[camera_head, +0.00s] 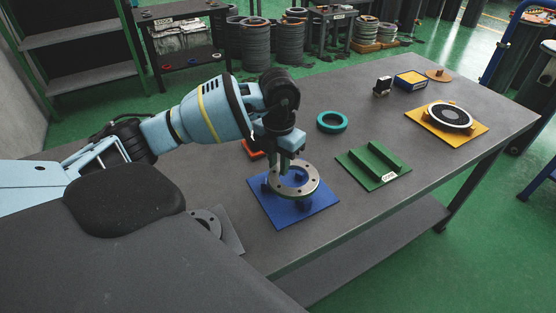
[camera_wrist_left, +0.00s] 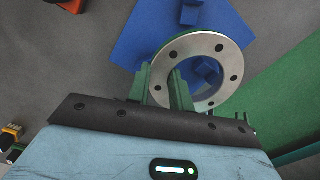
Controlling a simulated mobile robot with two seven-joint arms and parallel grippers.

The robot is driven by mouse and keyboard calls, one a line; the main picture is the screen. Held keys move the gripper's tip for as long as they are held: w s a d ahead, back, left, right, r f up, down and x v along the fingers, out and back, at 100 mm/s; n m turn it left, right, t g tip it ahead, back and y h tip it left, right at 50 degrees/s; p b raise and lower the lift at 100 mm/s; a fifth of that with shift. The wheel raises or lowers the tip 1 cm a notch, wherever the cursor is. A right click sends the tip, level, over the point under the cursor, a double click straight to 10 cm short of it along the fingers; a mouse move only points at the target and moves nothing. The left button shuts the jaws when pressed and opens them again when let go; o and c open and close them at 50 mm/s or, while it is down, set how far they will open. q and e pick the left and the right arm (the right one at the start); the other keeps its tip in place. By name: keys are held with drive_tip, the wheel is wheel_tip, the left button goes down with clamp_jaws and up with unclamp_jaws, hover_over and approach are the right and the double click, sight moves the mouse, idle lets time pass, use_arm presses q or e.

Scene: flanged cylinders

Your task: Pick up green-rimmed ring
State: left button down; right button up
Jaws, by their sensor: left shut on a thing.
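A grey metal flange ring (camera_head: 312,187) with bolt holes is over the blue base plate (camera_head: 262,210), which has raised blue blocks. The ring also shows in the left wrist view (camera_wrist_left: 228,62), with a greenish tint along its edge. My left gripper (camera_head: 290,164) points down at the ring's far side. In the left wrist view its green fingers (camera_wrist_left: 166,88) are shut on the ring's wall. I cannot tell whether the ring touches the blue blocks. A separate teal-green ring (camera_head: 332,122) lies flat on the table behind, apart from the gripper. My right gripper is not in view.
A green plate with a raised channel (camera_head: 374,165) lies right of the blue plate. An orange piece (camera_head: 252,149) lies behind the blue plate.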

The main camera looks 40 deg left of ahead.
use_arm(q)
drive_tip(key=s+d+r, duration=0.1)
drive_tip(key=s+d, duration=0.8)
drive_tip(key=d, duration=0.1)
drive_tip(key=shift+s+r, duration=0.3)
drive_tip(key=shift+s, duration=0.1)
drive_tip(key=shift+a, duration=0.1)
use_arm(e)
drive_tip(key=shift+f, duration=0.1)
